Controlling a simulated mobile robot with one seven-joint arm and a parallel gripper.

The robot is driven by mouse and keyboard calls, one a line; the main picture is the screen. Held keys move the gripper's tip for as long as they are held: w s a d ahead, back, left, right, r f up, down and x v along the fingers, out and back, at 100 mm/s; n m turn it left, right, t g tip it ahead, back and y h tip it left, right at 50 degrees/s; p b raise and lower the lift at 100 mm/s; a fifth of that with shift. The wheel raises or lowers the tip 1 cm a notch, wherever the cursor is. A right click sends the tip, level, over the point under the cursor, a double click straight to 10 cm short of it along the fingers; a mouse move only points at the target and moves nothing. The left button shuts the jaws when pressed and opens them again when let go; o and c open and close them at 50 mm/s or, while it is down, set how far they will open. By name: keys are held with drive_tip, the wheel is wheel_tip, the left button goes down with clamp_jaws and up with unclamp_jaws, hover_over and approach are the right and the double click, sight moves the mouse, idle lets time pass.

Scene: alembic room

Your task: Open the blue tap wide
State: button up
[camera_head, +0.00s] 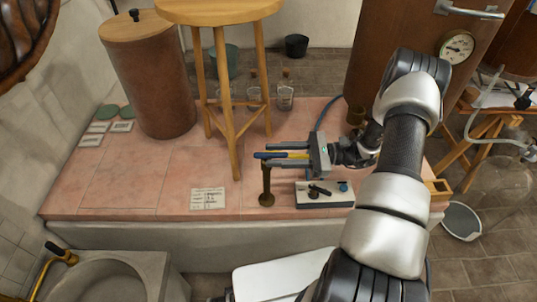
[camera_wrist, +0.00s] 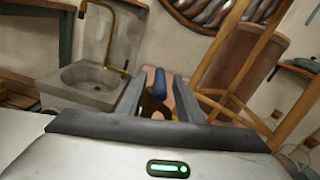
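The blue tap stands on a short brass post near the front edge of the pink tiled bench, with its blue lever (camera_head: 261,155) pointing left in the head view. The blue lever also shows in the wrist view (camera_wrist: 160,84), above its brass body (camera_wrist: 155,106). My gripper (camera_head: 270,155) reaches in from the right with its fingers open. In the wrist view my gripper (camera_wrist: 158,92) has one finger on each side of the lever, with visible gaps. My gripper hides part of the tap, and I cannot tell whether a finger touches it.
A wooden stool (camera_head: 219,12) stands just behind the tap. A small control box (camera_head: 324,203) and a white label card (camera_head: 208,198) sit beside it. A copper drum (camera_head: 152,82) is at the back left. A stone sink (camera_head: 107,284) with its own brass tap (camera_head: 62,255) is at the lower left.

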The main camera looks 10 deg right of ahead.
drive_tip(key=shift+w+a, duration=0.25)
drive_tip(key=shift+a, duration=0.95)
clamp_jaws()
